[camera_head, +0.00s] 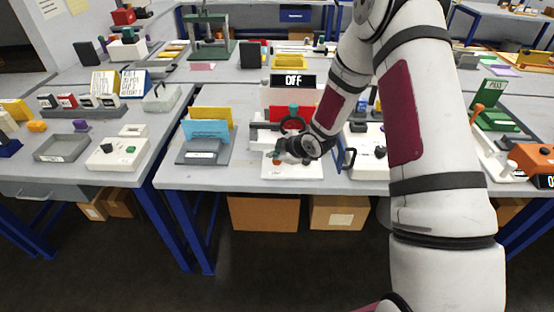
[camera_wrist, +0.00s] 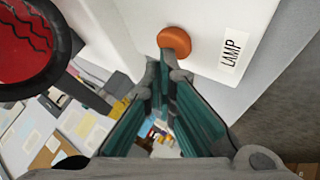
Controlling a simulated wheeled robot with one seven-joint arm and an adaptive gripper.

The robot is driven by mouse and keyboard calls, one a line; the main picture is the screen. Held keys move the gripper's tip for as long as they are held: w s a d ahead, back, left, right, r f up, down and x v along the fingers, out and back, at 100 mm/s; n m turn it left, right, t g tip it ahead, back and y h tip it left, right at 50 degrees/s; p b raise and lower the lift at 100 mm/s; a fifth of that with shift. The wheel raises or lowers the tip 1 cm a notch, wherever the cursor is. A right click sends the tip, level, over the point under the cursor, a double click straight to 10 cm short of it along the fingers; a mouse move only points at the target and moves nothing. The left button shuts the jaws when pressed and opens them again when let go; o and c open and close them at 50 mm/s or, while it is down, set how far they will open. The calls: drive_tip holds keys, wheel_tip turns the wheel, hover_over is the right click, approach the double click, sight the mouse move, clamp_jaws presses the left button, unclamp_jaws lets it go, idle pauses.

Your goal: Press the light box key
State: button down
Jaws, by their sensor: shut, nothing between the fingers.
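An orange round key (camera_wrist: 174,40) sits on a white box face (camera_wrist: 120,25) beside a label reading LAMP (camera_wrist: 234,48) in the wrist view. My gripper (camera_wrist: 172,50) is shut, with its fingertips together at the key's lower edge. The tips overlap the key in the picture; I cannot tell whether they touch it. In the head view my gripper (camera_head: 280,153) is low over the white box (camera_head: 292,171) at the table's front edge, and the key is not clear there. A black display (camera_head: 293,80) behind reads OFF.
A black-rimmed ring with a red face and dark wavy lines (camera_wrist: 25,45) is close at the left in the wrist view. A grey holder (camera_head: 202,155) with blue and yellow cards stands left of the box. A white device (camera_head: 367,150) stands to the right.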

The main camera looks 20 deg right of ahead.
sight(276, 161)
drive_tip(key=shift+r+p, duration=1.5)
drive_tip(key=shift+r, duration=1.5)
drive_tip(key=shift+r, duration=0.2)
drive_tip(key=s+d+r+m+g+h, duration=0.1)
drive_tip(key=s+d+r+m+h, duration=0.25)
drive_tip(key=s+r, duration=0.55)
drive_tip(key=s+d+r+m+h, duration=0.2)
drive_tip(key=s+r+m, duration=0.3)
drive_tip(key=r, duration=0.9)
drive_tip(key=s+a+r+m+g+y, duration=0.1)
drive_tip(key=s+a+r+m, duration=0.1)
drive_tip(key=s, duration=1.1)
drive_tip(key=s+a+r+m+g, duration=0.1)
drive_tip(key=s+a+r+m, duration=0.1)
drive_tip(key=s, duration=1.2)
drive_tip(key=shift+a+r+m+g+y, duration=0.3)
drive_tip(key=shift+r+m+y, duration=0.05)
drive_tip(key=shift+r+m, duration=0.3)
